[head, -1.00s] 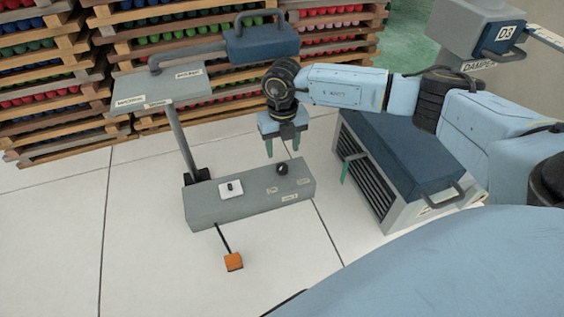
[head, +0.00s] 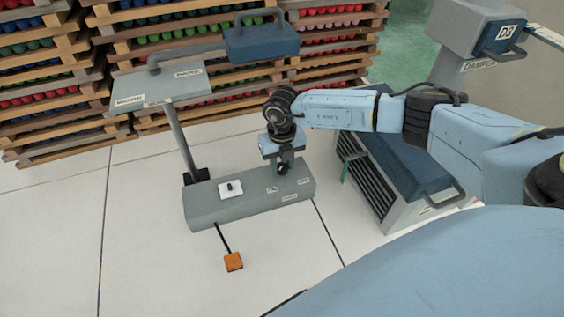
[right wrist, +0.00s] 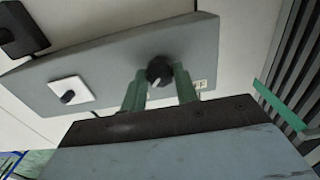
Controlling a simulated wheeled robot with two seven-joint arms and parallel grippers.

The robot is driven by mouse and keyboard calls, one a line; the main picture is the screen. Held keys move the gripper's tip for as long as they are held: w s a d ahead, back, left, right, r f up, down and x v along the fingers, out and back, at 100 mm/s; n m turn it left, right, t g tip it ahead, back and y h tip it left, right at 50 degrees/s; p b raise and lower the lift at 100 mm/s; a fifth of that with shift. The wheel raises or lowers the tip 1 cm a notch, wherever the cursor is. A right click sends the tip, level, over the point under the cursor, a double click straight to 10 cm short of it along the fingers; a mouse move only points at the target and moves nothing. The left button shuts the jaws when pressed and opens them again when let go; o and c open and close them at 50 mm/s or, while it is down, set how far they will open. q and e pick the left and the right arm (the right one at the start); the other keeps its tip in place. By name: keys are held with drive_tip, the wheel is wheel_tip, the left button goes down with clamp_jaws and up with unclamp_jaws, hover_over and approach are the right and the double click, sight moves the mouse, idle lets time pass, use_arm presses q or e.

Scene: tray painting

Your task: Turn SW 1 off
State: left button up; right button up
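A grey control box (head: 215,209) lies on the floor. It bears a white plate with a small black switch (head: 231,187) and, to the right, a round black knob (right wrist: 159,70) with a pale mark. The plate also shows in the right wrist view (right wrist: 72,92). The small labels are too blurred to read, so I cannot tell which control is SW 1. My right gripper (head: 282,168) points down at the knob. In the right wrist view its green fingers (right wrist: 159,80) stand apart, one on each side of the knob; contact is unclear. My left gripper is out of view.
A grey post with a sloped panel (head: 165,90) rises behind the box. An orange block (head: 233,262) on a dark rod sits in front. A blue-topped, slatted unit (head: 400,150) stands close on the right. Racks of coloured items line the back. Floor at front left is clear.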

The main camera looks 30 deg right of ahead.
drive_tip(key=c, duration=0.3)
